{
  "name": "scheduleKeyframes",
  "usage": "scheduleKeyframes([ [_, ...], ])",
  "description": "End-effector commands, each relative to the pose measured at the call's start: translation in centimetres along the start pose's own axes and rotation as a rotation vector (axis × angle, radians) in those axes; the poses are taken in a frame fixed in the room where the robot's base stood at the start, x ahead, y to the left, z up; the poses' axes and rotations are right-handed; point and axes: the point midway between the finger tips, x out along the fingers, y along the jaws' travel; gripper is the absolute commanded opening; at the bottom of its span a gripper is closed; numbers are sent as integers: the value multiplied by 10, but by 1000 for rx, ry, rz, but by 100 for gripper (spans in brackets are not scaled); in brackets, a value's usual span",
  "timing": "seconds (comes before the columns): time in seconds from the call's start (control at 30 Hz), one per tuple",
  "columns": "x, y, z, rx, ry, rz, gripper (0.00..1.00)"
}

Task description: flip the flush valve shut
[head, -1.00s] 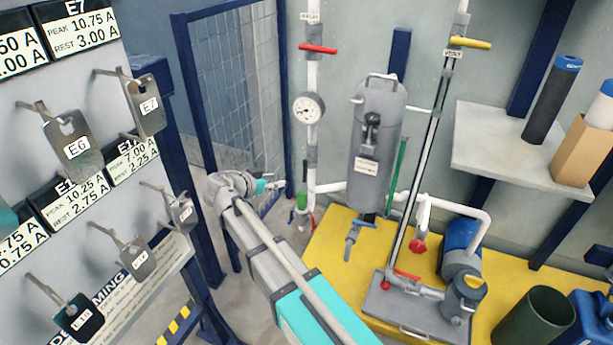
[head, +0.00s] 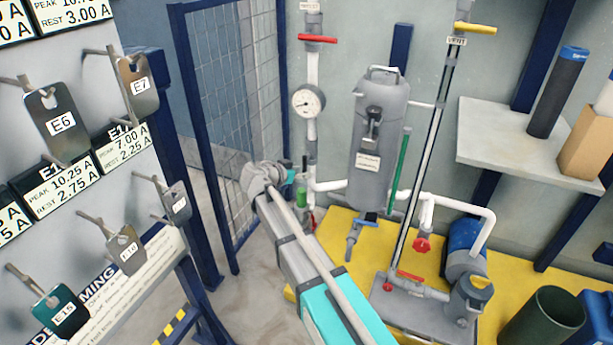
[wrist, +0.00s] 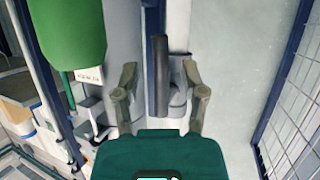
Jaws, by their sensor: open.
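No label reading "flush" can be made out, so I cannot tell which valve it is. In the head view, my gripper (head: 291,173) is at the pipe left of the grey vessel (head: 379,135), close to a small green part (head: 301,196), and is partly hidden by my wrist. In the wrist view, my gripper (wrist: 159,68) is open, with its fingers apart. A dark upright lever (wrist: 162,80) on a grey fitting (wrist: 178,97) shows between the fingers; contact is not visible. A green cylinder (wrist: 66,32) and a white tag (wrist: 88,76) are at upper left.
A red handle (head: 318,39) and a gauge (head: 309,102) are higher on the pipe. A yellow handle (head: 475,28) is by the vent label; a blue handle (head: 368,222) is under the vessel. A mesh fence (head: 236,110) and hanging-plate board (head: 85,170) stand left.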

Motion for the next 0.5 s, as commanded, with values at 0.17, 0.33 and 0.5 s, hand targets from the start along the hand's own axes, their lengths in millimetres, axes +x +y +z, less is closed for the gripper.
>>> scheduleKeyframes([
  [0.17,14,0,1,0,0,1,55],
  [0.33,18,0,0,-1,0,-1,55],
  [0.5,18,0,0,-1,0,0,55],
])
